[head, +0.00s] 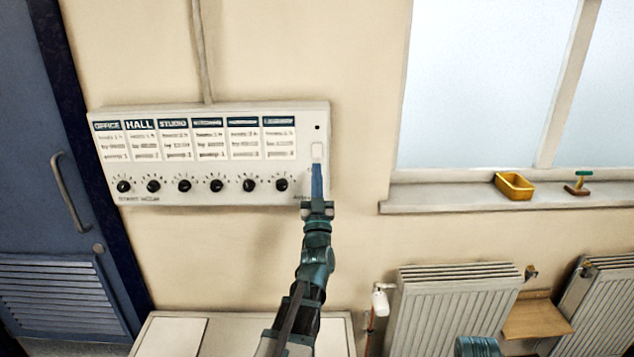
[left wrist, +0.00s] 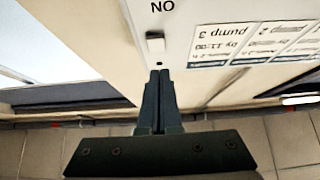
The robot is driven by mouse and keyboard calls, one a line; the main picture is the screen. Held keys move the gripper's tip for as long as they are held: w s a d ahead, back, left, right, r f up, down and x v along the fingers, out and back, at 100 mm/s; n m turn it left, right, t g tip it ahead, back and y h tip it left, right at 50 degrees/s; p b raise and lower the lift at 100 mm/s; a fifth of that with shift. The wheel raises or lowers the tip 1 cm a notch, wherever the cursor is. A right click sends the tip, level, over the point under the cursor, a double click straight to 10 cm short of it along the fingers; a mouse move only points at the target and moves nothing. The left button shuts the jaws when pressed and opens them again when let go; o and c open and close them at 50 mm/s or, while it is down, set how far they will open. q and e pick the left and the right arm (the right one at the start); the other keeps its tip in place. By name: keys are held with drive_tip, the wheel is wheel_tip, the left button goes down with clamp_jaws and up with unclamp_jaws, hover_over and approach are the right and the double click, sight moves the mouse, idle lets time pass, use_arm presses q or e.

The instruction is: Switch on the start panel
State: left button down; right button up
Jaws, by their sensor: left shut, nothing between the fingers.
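The start panel (head: 210,112) is a white box on the wall with several labelled cards and a row of black knobs. At its right end is a small white rocker switch (head: 317,150), with a dark dot above it. My left gripper (head: 317,168) is shut and empty, its tips just below the switch in the head view. In the left wrist view, the switch (left wrist: 156,43) and upside-down lettering show beyond the shut fingertips (left wrist: 160,75). I cannot tell whether the tips touch the panel.
A blue door (head: 35,150) stands at the left. A window sill (head: 450,195) at the right holds a yellow tray (head: 514,186) and a small green-handled item (head: 578,183). Radiators (head: 455,305) are below it. A white cabinet top (head: 250,335) lies under the panel.

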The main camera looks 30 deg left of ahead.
use_arm(q)
drive_tip(key=w+a, duration=0.1)
drive_tip(key=w, duration=0.1)
drive_tip(key=w+a+b, duration=0.1)
drive_tip(key=shift+w+a+f, duration=0.1)
drive_tip(key=shift+w+a, duration=0.05)
drive_tip(key=shift+w, duration=0.2)
use_arm(e)
drive_tip(key=shift+f, duration=0.1)
use_arm(q)
drive_tip(key=shift+w, duration=0.1)
drive_tip(key=shift+w+a+f+b, duration=0.25)
drive_tip(key=shift+w+a+b, duration=0.1)
drive_tip(key=shift+w, duration=0.1)
use_arm(e)
drive_tip(key=shift+f, duration=0.25)
use_arm(q)
drive_tip(key=shift+s, duration=0.1)
drive_tip(key=shift+s+d+f, duration=0.1)
drive_tip(key=shift+s+d, duration=0.15)
drive_tip(key=shift+s, duration=0.15)
drive_tip(key=b, duration=0.8)
approach(316, 157)
drive_tip(key=v, duration=0.6)
drive_tip(key=shift+w+f, duration=0.2)
drive_tip(key=shift+f, duration=0.1)
use_arm(e)
wheel_tip(316, 157, down, 8)
drive_tip(key=d, duration=0.1)
drive_tip(key=shift+f, duration=0.2)
